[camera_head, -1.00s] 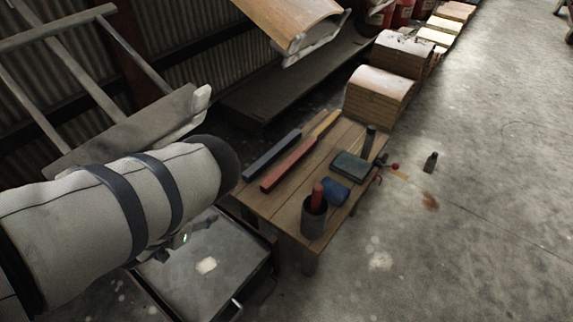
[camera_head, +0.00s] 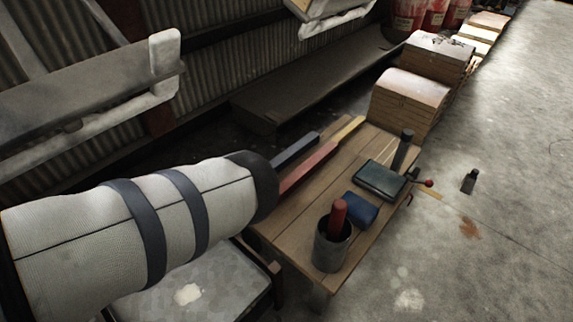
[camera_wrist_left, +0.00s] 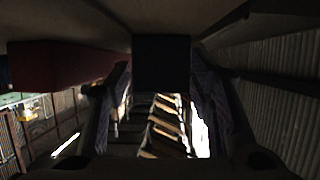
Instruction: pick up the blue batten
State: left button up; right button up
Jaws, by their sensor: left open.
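The blue batten (camera_head: 296,149) lies on the wooden table, its near end hidden behind my left arm in the head view. In the left wrist view the batten is a dark block (camera_wrist_left: 162,60) at the top centre. My left gripper (camera_wrist_left: 158,72) is open, with one finger on each side of that block; I cannot tell whether they touch it. The gripper itself is hidden in the head view. A red batten (camera_head: 308,167) lies alongside, and shows left of the fingers in the wrist view (camera_wrist_left: 60,64). My right gripper is not in view.
The wooden table (camera_head: 290,225) also carries a yellow batten (camera_head: 350,128), a cup (camera_head: 331,250) with a red-handled item, a blue block (camera_head: 361,209) and a dark green box (camera_head: 380,181). Concrete floor at right is mostly clear.

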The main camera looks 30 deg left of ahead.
pick_arm(q)
jog(key=shift+w+r, duration=0.1)
grip_shut()
